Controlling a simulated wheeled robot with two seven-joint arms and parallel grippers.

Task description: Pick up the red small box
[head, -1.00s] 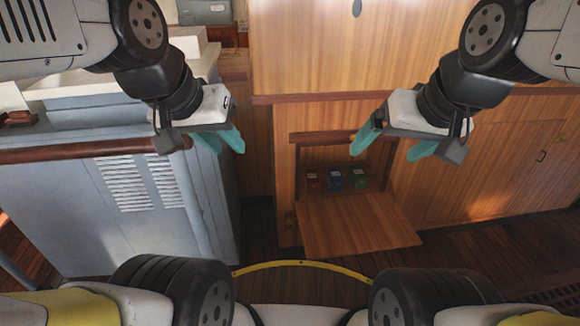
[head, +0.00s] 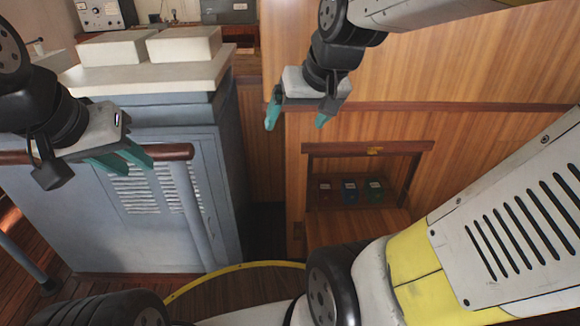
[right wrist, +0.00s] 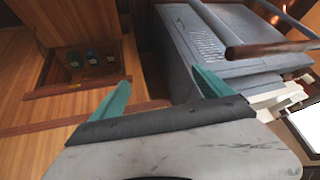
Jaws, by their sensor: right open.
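The red small box (head: 325,190) stands at the left of a row of three small boxes inside an open wooden compartment (head: 367,149) in the head view. A blue box (head: 349,189) and a green box (head: 374,189) stand to its right. My right gripper (head: 296,122) is open and empty, above and left of the compartment. In the right wrist view its fingers (right wrist: 163,90) are spread, and small boxes (right wrist: 92,57) show at upper left; the red one is hard to make out there. My left gripper (head: 120,163) is in front of the grey cabinet, with nothing seen in it.
The grey cabinet (head: 200,140) with louvred vents and a wooden rail (head: 178,151) stands left of the compartment. A lowered wooden flap (head: 355,224) extends in front of the boxes.

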